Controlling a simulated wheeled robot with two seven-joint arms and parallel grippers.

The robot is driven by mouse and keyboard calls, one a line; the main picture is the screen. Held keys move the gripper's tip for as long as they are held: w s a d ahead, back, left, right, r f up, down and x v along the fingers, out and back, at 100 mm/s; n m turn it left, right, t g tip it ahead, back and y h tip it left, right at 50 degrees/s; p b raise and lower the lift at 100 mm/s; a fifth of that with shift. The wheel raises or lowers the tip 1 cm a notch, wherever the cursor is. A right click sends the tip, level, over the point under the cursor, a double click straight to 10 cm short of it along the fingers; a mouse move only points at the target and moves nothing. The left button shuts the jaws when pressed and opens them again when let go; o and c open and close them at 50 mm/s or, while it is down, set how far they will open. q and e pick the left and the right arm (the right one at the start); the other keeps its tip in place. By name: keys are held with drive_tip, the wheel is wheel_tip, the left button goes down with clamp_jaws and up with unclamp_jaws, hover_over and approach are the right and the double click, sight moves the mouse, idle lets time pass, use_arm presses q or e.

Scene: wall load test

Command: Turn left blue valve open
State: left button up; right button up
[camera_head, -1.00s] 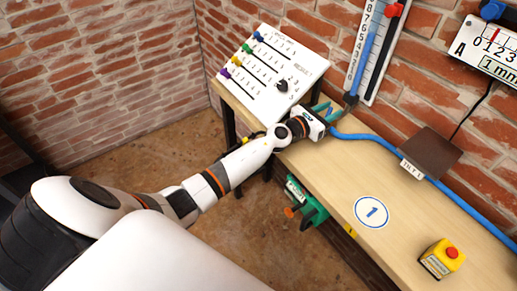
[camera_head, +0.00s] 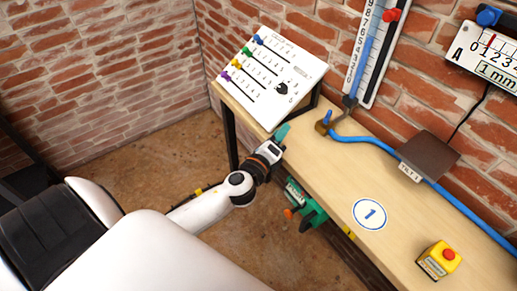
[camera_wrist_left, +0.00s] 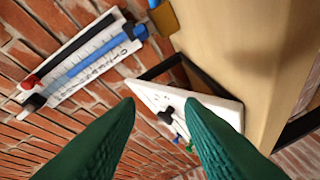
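The left blue valve (camera_head: 322,126) sits at the back edge of the table, a brass body with a small blue handle (camera_head: 327,115) pointing up in the head view. In the left wrist view its brass body (camera_wrist_left: 164,19) shows partly at the top edge. My left gripper (camera_head: 282,132) is in front of the valve, to its left in the head view, apart from it. Its two green fingers (camera_wrist_left: 160,102) are spread with nothing between them in the left wrist view. My right gripper is not in view.
A sloped white panel (camera_head: 289,68) with coloured knobs stands left of the valve. A blue hose (camera_head: 385,147) runs right past a brown plate (camera_head: 430,155). A scale (camera_head: 371,45) hangs on the brick wall. A yellow box with a red button (camera_head: 438,262) stands at the right.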

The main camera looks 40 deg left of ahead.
use_arm(q)
drive_tip(key=s+f+n+g+p, duration=0.1)
drive_tip(key=s+f+n+g, duration=0.2)
drive_tip(key=f, duration=0.6)
drive_tip(key=s+a+f+n+g+y+p, duration=0.1)
drive_tip(key=s+f+n+g, duration=0.3)
drive_tip(key=f, duration=0.6)
drive_tip(key=n, duration=0.2)
drive_tip(key=shift+a+f+n, duration=0.2)
drive_tip(key=shift+a+n, duration=0.1)
